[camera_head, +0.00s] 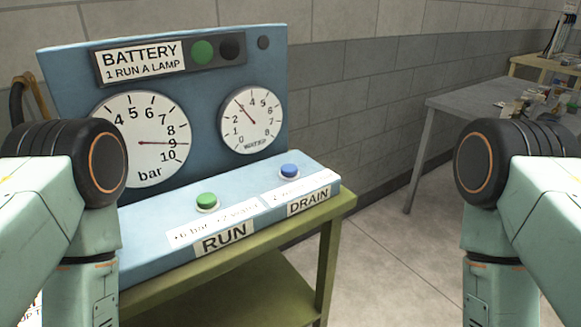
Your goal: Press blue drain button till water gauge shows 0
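The blue drain button (290,171) stands on the sloped front of a blue console (135,262), above a DRAIN label (308,201). Nothing touches it. The water gauge (251,120) is the smaller dial on the upright panel. Its red needle points up and left, near 3. My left arm comes in at the left edge and my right arm at the right edge. Both run down out of the picture, and neither gripper is in view.
A green button (206,201) sits left of the blue one, above a RUN label (224,239). The bar gauge (143,138) reads about 9, partly covered by my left arm. The console rests on an olive table (338,207). A grey table (470,98) stands at right.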

